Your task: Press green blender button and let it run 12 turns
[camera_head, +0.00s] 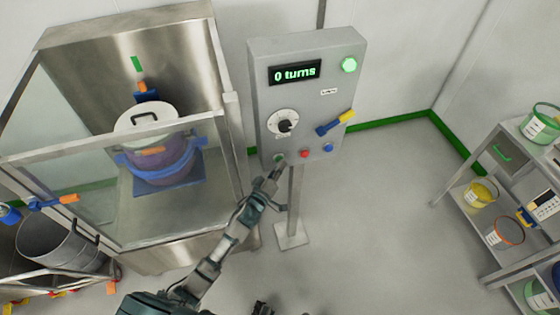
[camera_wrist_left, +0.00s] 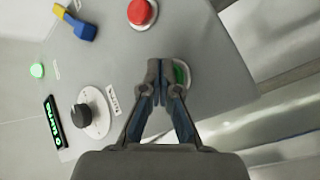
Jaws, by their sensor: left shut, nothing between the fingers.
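The control panel (camera_head: 309,95) stands on a post, and its display (camera_head: 295,73) reads "0 turns". The green button (camera_head: 279,157) is at the panel's lower left. In the left wrist view the green button (camera_wrist_left: 182,74) is partly hidden behind the fingertips. My left gripper (camera_head: 276,168) is shut and empty, with its tips (camera_wrist_left: 161,73) in front of the button's edge. I cannot tell whether they touch it. The blender drum (camera_head: 160,160) stands lidded inside the glazed enclosure. A dark part at the bottom edge may be my right gripper (camera_head: 262,308); its fingers are unclear.
A red button (camera_head: 304,154) and a blue button (camera_head: 328,148) sit right of the green one. The panel also has a dial (camera_head: 285,126), a blue-yellow switch (camera_head: 335,123) and a lit green lamp (camera_head: 349,65). A shelf rack (camera_head: 497,235) with buckets stands at right; floor between is clear.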

